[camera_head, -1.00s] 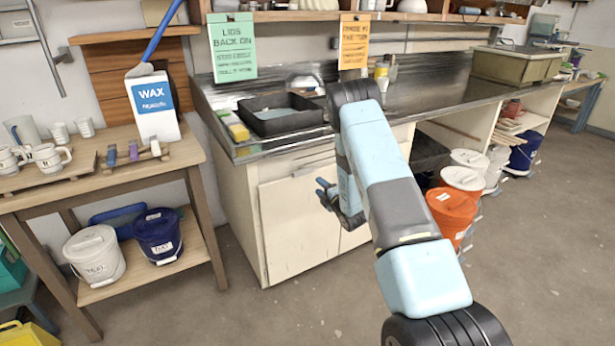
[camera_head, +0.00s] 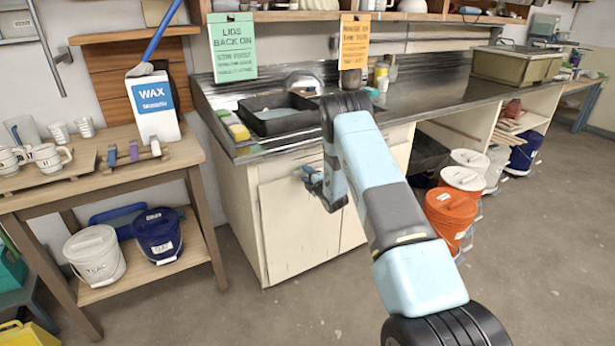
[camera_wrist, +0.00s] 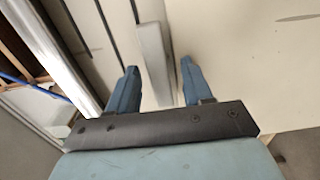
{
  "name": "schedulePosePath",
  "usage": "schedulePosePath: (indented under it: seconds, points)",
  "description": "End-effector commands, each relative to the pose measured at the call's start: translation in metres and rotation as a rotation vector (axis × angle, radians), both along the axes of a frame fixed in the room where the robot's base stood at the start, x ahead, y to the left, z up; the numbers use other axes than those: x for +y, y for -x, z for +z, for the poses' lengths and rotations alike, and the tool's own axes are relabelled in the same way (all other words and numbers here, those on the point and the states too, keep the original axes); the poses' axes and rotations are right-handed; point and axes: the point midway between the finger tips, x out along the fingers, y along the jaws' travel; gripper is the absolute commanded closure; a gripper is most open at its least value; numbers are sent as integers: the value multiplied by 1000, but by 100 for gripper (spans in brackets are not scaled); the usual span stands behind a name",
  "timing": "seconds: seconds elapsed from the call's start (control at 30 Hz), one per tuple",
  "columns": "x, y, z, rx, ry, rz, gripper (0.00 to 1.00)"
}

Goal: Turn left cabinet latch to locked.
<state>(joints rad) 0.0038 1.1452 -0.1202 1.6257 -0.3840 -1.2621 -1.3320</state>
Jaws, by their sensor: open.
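The cream cabinet (camera_head: 295,225) under the metal counter has a left and a right door; its front fills much of the wrist view (camera_wrist: 240,50). A pale grey bar, which looks like the latch (camera_wrist: 154,50), shows against the cabinet front in the wrist view. My gripper (camera_head: 310,178) is at the upper part of the left door. In the wrist view my gripper (camera_wrist: 158,68) is open, with one blue finger on each side of the bar and gaps visible. I cannot tell whether it touches the bar. In the head view my arm and gripper hide the latch.
A wooden table (camera_head: 200,165) with mugs and a wax carton (camera_head: 153,107) stands to the left, with buckets on its lower shelf. An orange bucket (camera_head: 450,215) and several others stand right of the cabinet. The floor in front is clear.

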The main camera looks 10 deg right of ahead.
Motion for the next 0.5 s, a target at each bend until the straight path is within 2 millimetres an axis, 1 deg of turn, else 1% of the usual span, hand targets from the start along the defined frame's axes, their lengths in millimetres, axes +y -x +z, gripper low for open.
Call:
schedulePosePath:
  seconds: [0.1, 0.5]
  points:
    - [0, 0, 0, 0, 0, 0, 50]
    - [0, 0, 0, 1, 0, 0, 88]
